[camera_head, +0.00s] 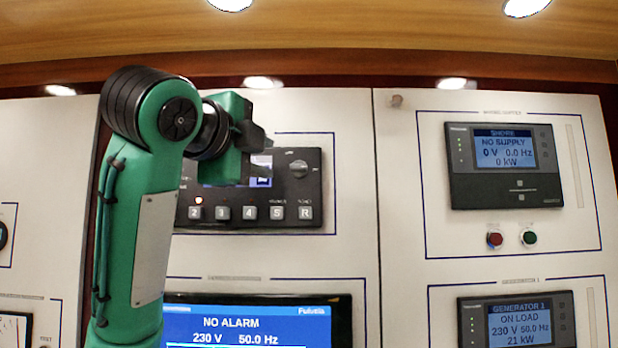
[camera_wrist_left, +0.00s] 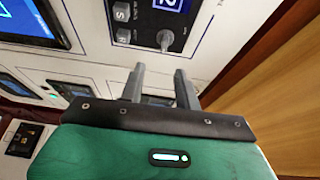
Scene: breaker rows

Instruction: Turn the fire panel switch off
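A black panel unit (camera_head: 325,200) with a row of numbered grey buttons and an R button is on the white wall, partly hidden by my left arm. A grey rotary switch (camera_head: 299,169) sits at its upper right; its setting is too small to tell. I cannot read a fire label. The switch also shows in the left wrist view (camera_wrist_left: 165,38), just beyond the fingertips. My left gripper (camera_head: 263,152) is in front of the panel, left of the switch. In the left wrist view its two fingers (camera_wrist_left: 159,72) are apart with nothing between them. My right gripper is not in view.
Below is a blue screen (camera_head: 240,325) reading NO ALARM. To the right are the shore unit (camera_head: 505,195), with red (camera_head: 495,239) and green (camera_head: 529,237) buttons below it, and a Generator 1 unit (camera_head: 480,325). A wooden ceiling (camera_head: 380,30) is above.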

